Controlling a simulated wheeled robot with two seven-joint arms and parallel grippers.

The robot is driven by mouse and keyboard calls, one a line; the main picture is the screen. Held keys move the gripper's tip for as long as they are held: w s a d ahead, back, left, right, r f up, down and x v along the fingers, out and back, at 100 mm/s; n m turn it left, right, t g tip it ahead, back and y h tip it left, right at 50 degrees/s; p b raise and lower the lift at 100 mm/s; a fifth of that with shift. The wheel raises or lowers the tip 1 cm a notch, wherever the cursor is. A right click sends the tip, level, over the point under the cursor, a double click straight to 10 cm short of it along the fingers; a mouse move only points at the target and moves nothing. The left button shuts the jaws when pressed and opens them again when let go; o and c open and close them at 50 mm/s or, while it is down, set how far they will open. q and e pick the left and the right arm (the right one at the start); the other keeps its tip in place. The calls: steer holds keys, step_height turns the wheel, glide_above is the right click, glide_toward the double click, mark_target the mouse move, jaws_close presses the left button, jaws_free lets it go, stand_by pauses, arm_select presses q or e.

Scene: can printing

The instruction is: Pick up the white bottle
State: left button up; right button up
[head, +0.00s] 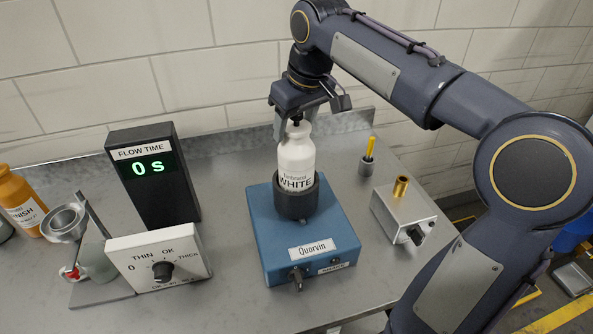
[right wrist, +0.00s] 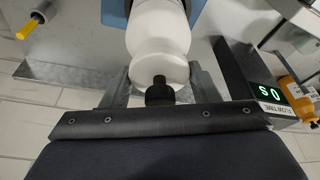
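The white bottle (head: 297,160), labelled WHITE, stands upright in the dark round holder (head: 296,203) on top of the blue Quorvin machine (head: 325,232). My right gripper (head: 298,122) points down over the bottle's top, with a finger on either side of its neck. In the right wrist view the bottle (right wrist: 160,40) and its dark top sit between the fingers (right wrist: 160,88). The fingers look open, with small gaps beside the neck. My left gripper is not in view.
To the left stand a black FLOW TIME display (head: 153,178) reading 0 s, a dial box (head: 160,260), a metal cup on a stand (head: 66,222) and an orange bottle (head: 20,203). To the right are a grey box (head: 405,215) with a brass fitting and a yellow tool in a small holder (head: 367,165).

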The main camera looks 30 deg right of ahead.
jaws_close()
steer(key=shift+r, duration=0.1)
steer(key=shift+r, duration=0.1)
